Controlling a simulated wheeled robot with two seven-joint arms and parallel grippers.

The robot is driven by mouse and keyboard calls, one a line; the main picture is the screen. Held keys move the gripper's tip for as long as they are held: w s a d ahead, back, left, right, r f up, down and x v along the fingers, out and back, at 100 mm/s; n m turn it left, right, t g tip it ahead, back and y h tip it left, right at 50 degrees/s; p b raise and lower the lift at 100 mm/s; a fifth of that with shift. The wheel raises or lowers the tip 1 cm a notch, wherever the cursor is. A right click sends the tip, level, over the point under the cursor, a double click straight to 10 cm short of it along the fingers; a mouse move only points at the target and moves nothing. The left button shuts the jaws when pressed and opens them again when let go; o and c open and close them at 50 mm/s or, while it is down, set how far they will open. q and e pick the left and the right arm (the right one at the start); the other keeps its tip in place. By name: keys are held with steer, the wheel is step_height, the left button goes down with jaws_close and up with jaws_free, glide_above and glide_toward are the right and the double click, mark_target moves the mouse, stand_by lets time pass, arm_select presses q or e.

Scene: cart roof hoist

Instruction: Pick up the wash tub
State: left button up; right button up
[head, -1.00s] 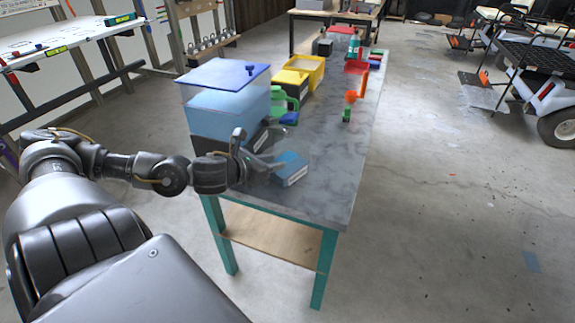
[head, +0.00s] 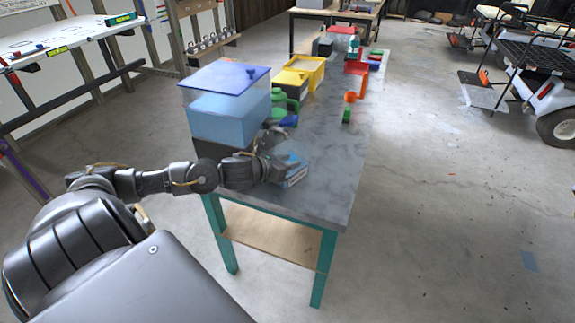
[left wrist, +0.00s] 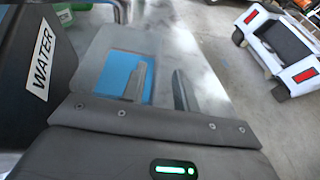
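A small blue tub-like box (head: 295,176) with a pale label lies near the front of the grey workbench; I take it as the wash tub, though no readable label confirms this. My left gripper (head: 278,165) is low over it and hides part of it. In the left wrist view, the blue surface (left wrist: 112,75) sits inside a pale grey border. There the left gripper (left wrist: 160,87) shows two separated fingers, one overlapping the blue and one to its right. Contact cannot be told. My right gripper is out of view.
A clear bin with blue contents (head: 228,118) stands beside my left gripper. A dark box marked WATER (left wrist: 35,70) is close at left. A green can (head: 285,104), a yellow bin (head: 303,70) and an orange item (head: 350,97) stand farther back. The bench's right side (head: 335,150) is clear.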

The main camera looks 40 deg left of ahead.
arm_select(q)
steer(key=x, duration=0.2)
steer(key=shift+w+p, duration=0.3)
steer(key=shift+w, duration=0.1)
steer(key=shift+w+f, duration=0.25)
steer(key=shift+w, duration=0.1)
steer(key=shift+f, duration=0.1)
jaws_close()
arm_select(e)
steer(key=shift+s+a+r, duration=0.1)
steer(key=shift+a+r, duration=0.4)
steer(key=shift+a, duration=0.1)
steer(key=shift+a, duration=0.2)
